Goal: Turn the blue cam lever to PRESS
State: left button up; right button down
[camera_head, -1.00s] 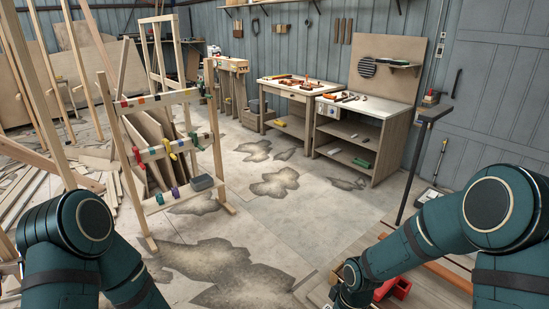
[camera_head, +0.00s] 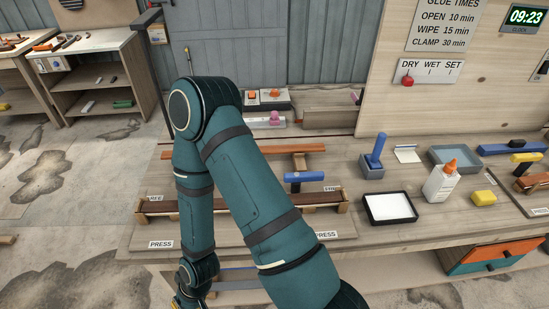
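A blue cam lever (camera_head: 305,177) lies crosswise at the right of a long wooden jig on the bench, near the right FREE label (camera_head: 332,188). The right PRESS label (camera_head: 327,235) is nearer the front edge. Another FREE label (camera_head: 155,197) and PRESS label (camera_head: 160,244) are at the left end. My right arm crosses in front of the jig and hides its middle. My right gripper (camera_head: 187,301) hangs at the bottom edge, low in front of the bench and partly cut off; its fingers are unclear. My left gripper is out of view.
A blue upright handle in a grey block (camera_head: 376,150), a black-rimmed white tray (camera_head: 390,208), a glue bottle (camera_head: 440,181) and a yellow block (camera_head: 484,198) stand right of the jig. A dark brown strip (camera_head: 240,203) runs along the jig. A wall board stands behind.

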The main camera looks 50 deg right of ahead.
aim_at(293, 177)
jog(key=z, duration=2.05)
jog(key=k+j+z, duration=0.15)
jog(key=z, duration=0.55)
